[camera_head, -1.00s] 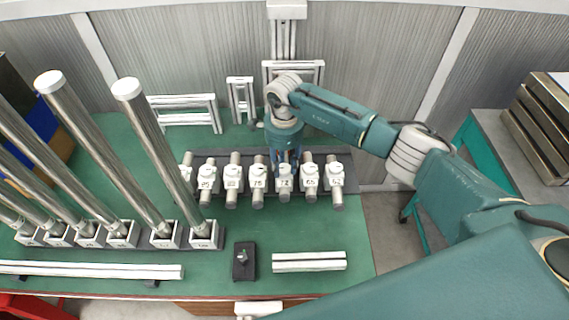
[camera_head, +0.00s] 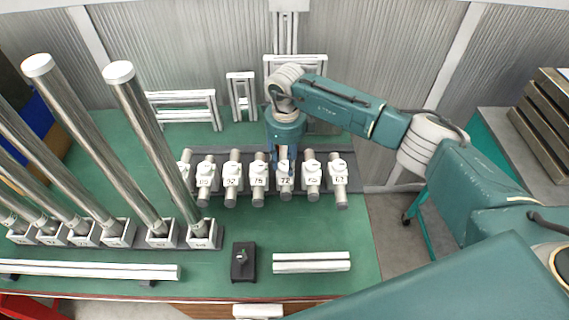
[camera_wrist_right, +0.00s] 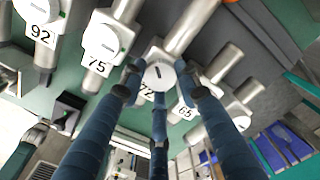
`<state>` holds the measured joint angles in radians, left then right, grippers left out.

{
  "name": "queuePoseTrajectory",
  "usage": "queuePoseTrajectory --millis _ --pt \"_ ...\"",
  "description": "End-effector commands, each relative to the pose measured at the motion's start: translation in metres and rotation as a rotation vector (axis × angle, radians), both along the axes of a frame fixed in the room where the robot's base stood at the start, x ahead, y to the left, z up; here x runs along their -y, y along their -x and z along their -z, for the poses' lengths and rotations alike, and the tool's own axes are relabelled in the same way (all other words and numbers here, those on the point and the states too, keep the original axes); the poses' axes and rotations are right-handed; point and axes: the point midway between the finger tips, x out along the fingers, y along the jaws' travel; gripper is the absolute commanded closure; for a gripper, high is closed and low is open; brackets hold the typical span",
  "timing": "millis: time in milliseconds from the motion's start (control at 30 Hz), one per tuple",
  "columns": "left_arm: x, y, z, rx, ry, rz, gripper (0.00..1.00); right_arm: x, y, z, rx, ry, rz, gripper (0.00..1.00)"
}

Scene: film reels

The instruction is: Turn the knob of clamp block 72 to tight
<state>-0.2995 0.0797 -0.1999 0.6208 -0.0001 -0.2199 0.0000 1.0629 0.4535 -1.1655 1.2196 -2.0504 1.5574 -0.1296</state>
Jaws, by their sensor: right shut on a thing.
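Clamp block 72 (camera_head: 286,183) is a white block on a metal rod, in a row of similar numbered blocks on the bench. My right gripper (camera_head: 286,161) points down at it from above. In the right wrist view, its dark blue fingers are closed around the round white knob (camera_wrist_right: 158,74) of block 72. The knob's face has a short dark mark. The fingers partly cover the block's number label (camera_wrist_right: 147,95) there. I cannot tell from the mark whether the knob is tight. My left gripper is not in view.
Block 75 (camera_wrist_right: 101,47) and block 65 (camera_wrist_right: 187,111) stand close on either side. Tall metal columns (camera_head: 150,150) rise from bases at the left. A small black block (camera_head: 243,263) and a white bar (camera_head: 311,262) lie in front on the green bench.

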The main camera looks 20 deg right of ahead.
Motion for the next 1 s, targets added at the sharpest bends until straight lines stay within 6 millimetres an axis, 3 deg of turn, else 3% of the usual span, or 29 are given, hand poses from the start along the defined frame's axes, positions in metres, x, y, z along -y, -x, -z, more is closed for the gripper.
queuePoseTrajectory --millis 33,1000 --pt "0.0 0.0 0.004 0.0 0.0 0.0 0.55 0.006 0.0 0.001 -0.001 0.011 0.048 0.94" --pt "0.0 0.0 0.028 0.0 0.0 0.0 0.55 0.001 0.003 0.002 -0.003 0.012 0.969 0.94"
